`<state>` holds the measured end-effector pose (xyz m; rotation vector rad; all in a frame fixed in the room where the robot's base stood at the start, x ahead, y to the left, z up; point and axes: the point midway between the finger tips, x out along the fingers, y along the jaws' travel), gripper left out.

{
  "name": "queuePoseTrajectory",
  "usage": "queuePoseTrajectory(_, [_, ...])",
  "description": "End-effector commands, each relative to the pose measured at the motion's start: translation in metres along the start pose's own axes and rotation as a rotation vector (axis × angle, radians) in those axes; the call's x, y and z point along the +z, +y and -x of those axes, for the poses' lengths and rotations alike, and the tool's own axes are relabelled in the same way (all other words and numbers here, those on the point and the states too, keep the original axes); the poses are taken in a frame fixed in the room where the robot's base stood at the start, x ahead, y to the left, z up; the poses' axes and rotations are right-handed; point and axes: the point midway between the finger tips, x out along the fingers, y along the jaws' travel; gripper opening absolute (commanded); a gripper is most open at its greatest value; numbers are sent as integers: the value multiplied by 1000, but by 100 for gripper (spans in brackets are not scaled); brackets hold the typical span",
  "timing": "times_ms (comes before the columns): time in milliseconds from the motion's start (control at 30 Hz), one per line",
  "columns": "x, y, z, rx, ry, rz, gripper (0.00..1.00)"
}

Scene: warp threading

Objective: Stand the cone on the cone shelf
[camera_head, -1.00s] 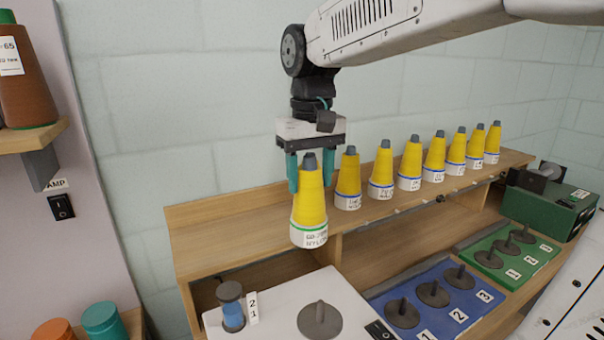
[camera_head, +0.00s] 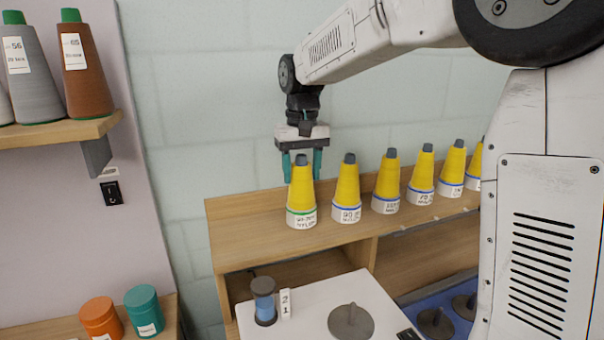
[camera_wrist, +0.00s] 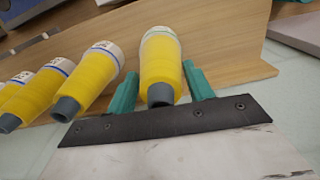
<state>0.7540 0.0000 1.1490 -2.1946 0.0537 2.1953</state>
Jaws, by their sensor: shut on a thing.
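The cone (camera_head: 301,195) is yellow with a grey tip, a green ring and a white labelled base. It is upright at the left end of the wooden cone shelf (camera_head: 236,232), left of a row of similar cones. Its base appears to be at the shelf top; I cannot tell whether it touches. My gripper (camera_head: 301,166) comes from above, its teal fingers on both sides of the cone's upper part, shut on it. In the wrist view the cone (camera_wrist: 161,66) lies between the two fingers (camera_wrist: 160,92).
Several yellow cones with blue rings (camera_head: 347,190) stand along the shelf to the right, the nearest close by. Below are a white panel with a grey spindle (camera_head: 351,321) and a blue spool (camera_head: 264,302). A left wall shelf (camera_head: 60,132) holds grey and brown cones.

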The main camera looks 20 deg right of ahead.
Motion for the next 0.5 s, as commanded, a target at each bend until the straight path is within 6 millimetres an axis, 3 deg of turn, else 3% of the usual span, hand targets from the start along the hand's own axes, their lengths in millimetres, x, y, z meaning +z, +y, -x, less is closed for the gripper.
queuePoseTrajectory(67, [0, 0, -8, 0, -1, 0, 33])
queuePoseTrajectory(400, [0, 0, -11, 0, 0, 0, 33])
queuePoseTrajectory(433, [0, 0, -12, 0, 0, 0, 55])
queuePoseTrajectory(500, [0, 0, -12, 0, 0, 0, 74])
